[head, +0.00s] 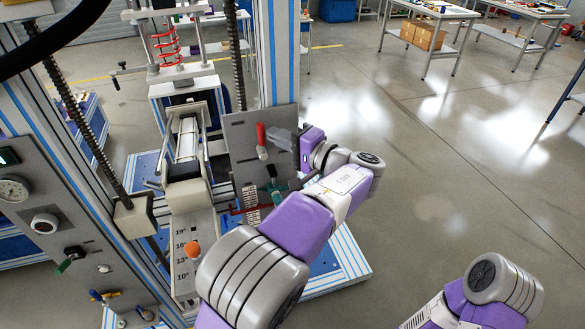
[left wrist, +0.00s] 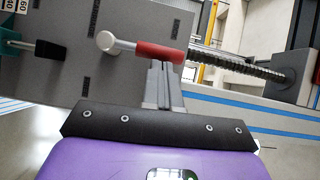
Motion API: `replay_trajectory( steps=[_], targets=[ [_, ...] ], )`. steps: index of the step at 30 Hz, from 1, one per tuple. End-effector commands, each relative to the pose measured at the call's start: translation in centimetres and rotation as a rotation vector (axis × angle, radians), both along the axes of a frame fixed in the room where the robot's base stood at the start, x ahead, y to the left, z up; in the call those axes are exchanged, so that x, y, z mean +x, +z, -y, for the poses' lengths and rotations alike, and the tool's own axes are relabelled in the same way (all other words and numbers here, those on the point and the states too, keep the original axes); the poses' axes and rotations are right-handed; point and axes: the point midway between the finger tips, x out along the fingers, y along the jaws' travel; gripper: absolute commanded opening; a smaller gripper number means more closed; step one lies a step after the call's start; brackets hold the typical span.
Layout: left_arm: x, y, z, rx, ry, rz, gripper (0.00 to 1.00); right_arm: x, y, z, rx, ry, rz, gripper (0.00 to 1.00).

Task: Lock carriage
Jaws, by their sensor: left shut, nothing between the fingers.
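A lever with a red grip (head: 261,135) and a pale round end stands on a grey upright plate (head: 240,131) of the test machine. My left gripper (head: 272,132) is shut and empty, with its fingertips close beside the red grip from the right. In the left wrist view the shut fingers (left wrist: 163,66) point at the red grip (left wrist: 158,52); I cannot tell whether they touch it. A green-and-black handle (head: 273,187) sits lower on the plate and also shows in the left wrist view (left wrist: 35,48). My right gripper is out of view.
A scale bar with an orange knob (head: 193,249) lies left of my left arm. A control panel with a gauge (head: 13,189) and a threaded rod (head: 75,112) stand further left. The floor to the right is open; tables with boxes (head: 423,35) stand far back.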

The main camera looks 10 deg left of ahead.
Motion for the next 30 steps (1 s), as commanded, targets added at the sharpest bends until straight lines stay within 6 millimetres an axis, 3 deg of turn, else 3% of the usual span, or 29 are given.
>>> replay_trajectory(
  steps=[17, 23, 30],
  targets=[
    [0.1, 0.1, 0.5, 0.000, 0.002, 0.001, 0.00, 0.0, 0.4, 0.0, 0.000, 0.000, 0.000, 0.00],
    [0.9, 0.5, 3.3, 0.002, 0.010, 0.000, 0.00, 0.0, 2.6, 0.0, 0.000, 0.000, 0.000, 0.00],
    [-1.5, 0.2, 8.4, -0.001, 0.008, 0.002, 0.00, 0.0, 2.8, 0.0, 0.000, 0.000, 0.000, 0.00]
  ],
)
